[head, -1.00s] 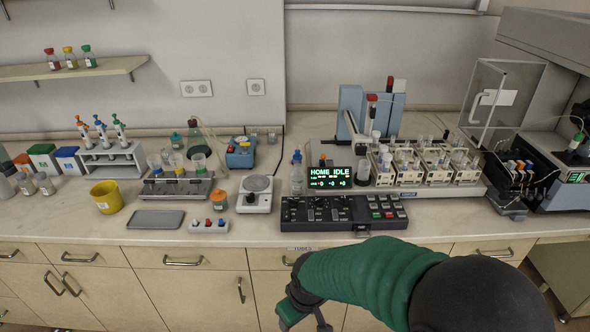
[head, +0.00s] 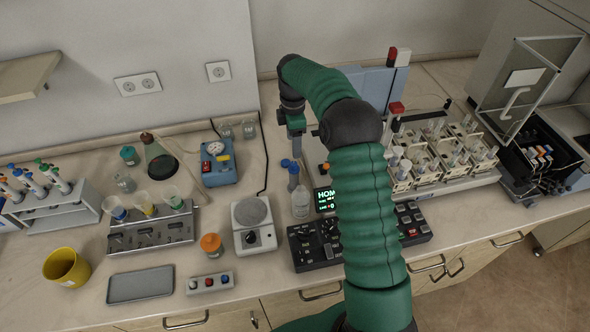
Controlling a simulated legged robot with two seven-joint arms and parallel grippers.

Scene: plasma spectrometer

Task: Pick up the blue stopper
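My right arm comes in from the bottom, and its gripper (head: 296,145) points down at the back of the bench. Just below it stand a blue-topped vessel (head: 293,170) and another small blue top (head: 285,163); which of these is the blue stopper I cannot tell. The gripper appears above them and apart, with nothing visible in it. Its fingers are too small and dark to show whether they are open or shut. A small grey block with coloured knobs (head: 210,283) lies at the front. My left gripper is out of view.
A clear bottle (head: 300,202) stands beside the blue-topped vessel. A balance (head: 252,222) is to the left, and a control panel (head: 315,245) is in front, partly behind my arm. A blue device (head: 217,163) and a sampler rack (head: 440,155) flank the area.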

